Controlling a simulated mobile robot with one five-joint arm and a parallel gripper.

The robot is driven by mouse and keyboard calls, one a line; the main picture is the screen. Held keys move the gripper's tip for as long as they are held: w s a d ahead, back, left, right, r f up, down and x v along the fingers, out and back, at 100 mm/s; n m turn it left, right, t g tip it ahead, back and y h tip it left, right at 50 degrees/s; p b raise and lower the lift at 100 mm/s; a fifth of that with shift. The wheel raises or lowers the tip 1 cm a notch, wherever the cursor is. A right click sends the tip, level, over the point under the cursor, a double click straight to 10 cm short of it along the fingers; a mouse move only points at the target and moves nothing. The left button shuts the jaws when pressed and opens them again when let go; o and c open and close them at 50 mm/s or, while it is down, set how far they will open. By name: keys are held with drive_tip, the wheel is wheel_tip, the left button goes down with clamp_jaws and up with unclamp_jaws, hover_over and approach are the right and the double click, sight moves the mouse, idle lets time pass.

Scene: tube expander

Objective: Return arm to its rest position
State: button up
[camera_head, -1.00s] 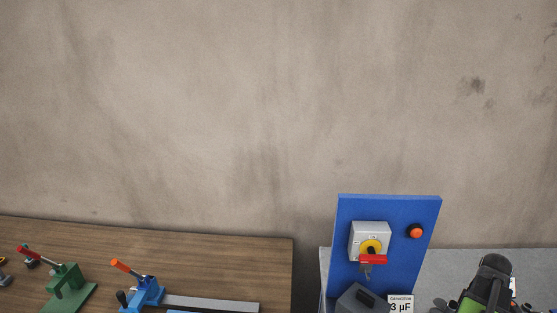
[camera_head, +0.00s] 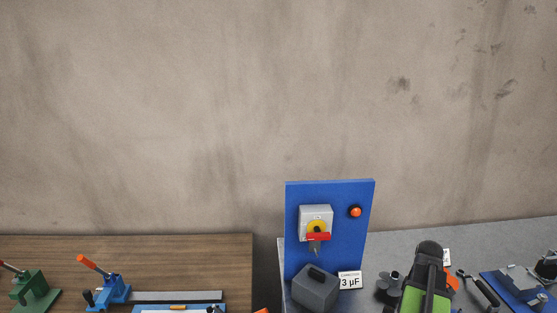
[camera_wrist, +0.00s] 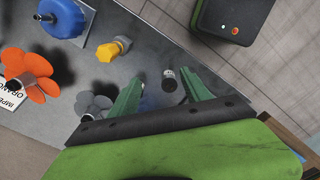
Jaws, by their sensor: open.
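My gripper (camera_wrist: 162,75) is open in the wrist view, its two green fingers spread apart over the grey tabletop. A small dark cylinder with a pale end (camera_wrist: 169,84) shows between the fingers; I see no contact with it. A dark bar and a broad green part of my own arm fill the lower part of that view. In the head view my black and green arm (camera_head: 427,280) rises at the lower right, in front of the grey table. Its fingers are not visible there.
In the wrist view, an orange impeller (camera_wrist: 29,75), grey impeller (camera_wrist: 92,104), yellow fitting (camera_wrist: 110,50) and blue round part (camera_wrist: 62,18) lie left of my gripper. The head view shows a blue switch panel (camera_head: 350,242), dark grey box (camera_head: 316,290) and wooden table (camera_head: 190,255) with clamps.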

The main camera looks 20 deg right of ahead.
drive_tip(key=w+a+f+m+b, duration=0.1)
drive_tip(key=w+a+f+b, duration=0.1)
drive_tip(key=w+a, duration=0.65)
drive_tip(key=w+a+f+m+b, duration=0.1)
drive_tip(key=w+a+f+b, duration=0.15)
drive_tip(key=a, duration=1.05)
drive_tip(key=w+a+f+m+b, duration=0.1)
drive_tip(key=w+a+m, duration=0.1)
drive_tip(key=w+a, duration=0.65)
drive_tip(key=s+a+f+m+b, duration=0.1)
drive_tip(key=s+a, duration=0.1)
drive_tip(key=a, duration=1.4)
drive_tip(key=shift+a+m, duration=0.15)
drive_tip(key=shift+m, duration=0.15)
drive_tip(key=shift+s+f, duration=0.1)
drive_tip(key=shift+c, duration=0.2)
